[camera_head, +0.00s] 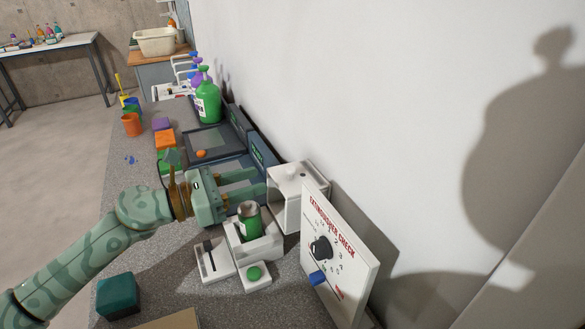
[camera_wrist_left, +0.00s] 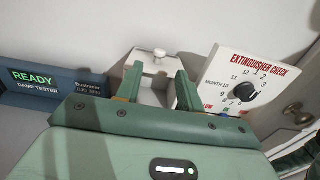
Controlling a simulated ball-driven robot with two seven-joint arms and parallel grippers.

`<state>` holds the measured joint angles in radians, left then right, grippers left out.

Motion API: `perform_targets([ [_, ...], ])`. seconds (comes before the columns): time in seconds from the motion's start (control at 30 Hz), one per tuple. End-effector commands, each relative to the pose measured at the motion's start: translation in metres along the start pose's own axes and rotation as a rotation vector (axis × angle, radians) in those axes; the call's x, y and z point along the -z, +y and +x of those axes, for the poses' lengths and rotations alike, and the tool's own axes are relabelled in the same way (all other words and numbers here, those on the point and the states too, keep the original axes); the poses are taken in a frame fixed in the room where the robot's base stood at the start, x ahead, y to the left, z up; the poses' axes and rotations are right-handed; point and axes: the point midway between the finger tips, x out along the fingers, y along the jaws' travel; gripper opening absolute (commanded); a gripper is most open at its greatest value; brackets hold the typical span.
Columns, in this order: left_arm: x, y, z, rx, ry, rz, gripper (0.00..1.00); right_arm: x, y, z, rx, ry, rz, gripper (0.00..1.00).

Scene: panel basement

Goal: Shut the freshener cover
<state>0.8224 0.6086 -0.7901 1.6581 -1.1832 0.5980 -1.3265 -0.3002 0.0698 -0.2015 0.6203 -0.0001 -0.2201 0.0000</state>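The freshener (camera_head: 262,245) is a white open housing on the grey worktop with a green can (camera_head: 248,220) upright in it. Its white cover (camera_head: 292,212), with a small round knob on top, stands raised on the wall side of the housing, so the can is exposed. In the left wrist view the cover (camera_wrist_left: 158,69) lies ahead, between and beyond the fingertips. My left gripper (camera_head: 262,182) is open and empty, its fingers pointing at the cover from the left; whether they touch it I cannot tell. My right gripper is not in view.
The extinguisher check panel (camera_head: 336,252) stands right of the cover. A damp tester (camera_head: 262,152) lies behind my gripper. A slider box (camera_head: 214,260) and a green button box (camera_head: 254,275) sit in front of the freshener. A teal block (camera_head: 117,295) lies at the near left.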

Motion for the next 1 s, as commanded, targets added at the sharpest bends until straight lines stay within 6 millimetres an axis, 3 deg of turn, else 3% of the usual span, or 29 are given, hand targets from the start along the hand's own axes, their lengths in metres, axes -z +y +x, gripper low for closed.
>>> perform_targets([
  [0.1, -0.001, 0.000, 0.032, 0.002, -0.002, -0.001, 0.38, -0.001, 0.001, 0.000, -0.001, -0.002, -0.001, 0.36],
  [0.33, 0.001, 0.000, 0.075, 0.000, -0.001, -0.002, 0.38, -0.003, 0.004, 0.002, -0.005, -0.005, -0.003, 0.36],
  [0.5, 0.001, 0.000, 0.089, -0.001, 0.001, -0.002, 0.38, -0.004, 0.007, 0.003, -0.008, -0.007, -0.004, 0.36],
  [0.8, 0.001, 0.001, 0.091, -0.002, 0.001, -0.002, 0.38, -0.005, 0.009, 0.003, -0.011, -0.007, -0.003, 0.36],
  [0.93, 0.001, 0.001, 0.091, -0.002, 0.001, -0.002, 0.02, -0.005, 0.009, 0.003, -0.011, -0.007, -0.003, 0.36],
  [1.0, 0.001, 0.001, 0.091, -0.002, 0.001, -0.002, 0.00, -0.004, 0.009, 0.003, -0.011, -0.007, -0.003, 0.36],
])
